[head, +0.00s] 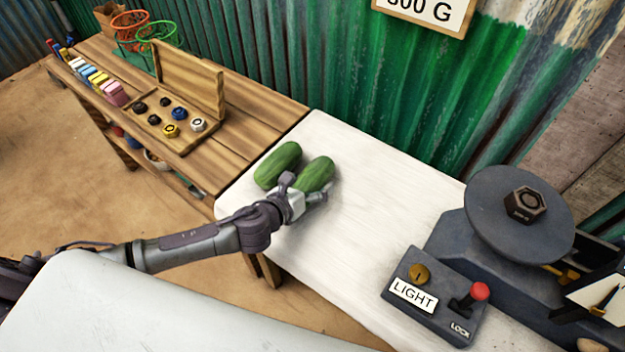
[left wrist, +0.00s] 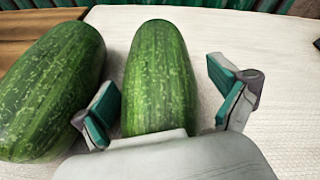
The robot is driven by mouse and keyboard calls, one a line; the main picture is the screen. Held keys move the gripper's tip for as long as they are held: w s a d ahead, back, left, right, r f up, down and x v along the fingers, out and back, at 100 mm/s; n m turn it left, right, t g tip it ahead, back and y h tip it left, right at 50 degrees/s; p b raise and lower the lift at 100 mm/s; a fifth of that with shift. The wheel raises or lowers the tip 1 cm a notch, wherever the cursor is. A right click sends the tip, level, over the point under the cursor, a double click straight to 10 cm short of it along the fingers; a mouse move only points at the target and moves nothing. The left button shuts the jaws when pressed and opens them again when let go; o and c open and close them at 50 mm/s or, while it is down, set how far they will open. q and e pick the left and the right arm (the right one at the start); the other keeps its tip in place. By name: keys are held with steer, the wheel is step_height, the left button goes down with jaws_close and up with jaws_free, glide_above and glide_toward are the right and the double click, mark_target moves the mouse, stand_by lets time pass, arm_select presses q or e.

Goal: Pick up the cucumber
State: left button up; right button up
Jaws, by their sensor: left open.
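Two green cucumbers lie side by side on the white table (head: 345,240). The left cucumber (head: 278,164) is clear of my gripper. The right cucumber (head: 317,174) is partly hidden by my left gripper (head: 305,195) in the head view. In the left wrist view, my open left gripper (left wrist: 165,110) has one finger on each side of the near end of the right cucumber (left wrist: 160,70), with a gap visible at the right finger. The left cucumber (left wrist: 50,90) lies just outside the left finger. My right gripper does not show.
A dark scale (head: 520,220) with a hex weight (head: 525,204) stands at the right, beside a control box (head: 440,295) with a red-knobbed lever. A wooden bench (head: 250,110) with a weight tray adjoins the table at left. The table's middle is clear.

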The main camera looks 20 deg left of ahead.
arm_select(q)
steer(key=c, duration=1.4)
steer(key=shift+r, duration=0.1)
steer(key=shift+c, duration=0.2)
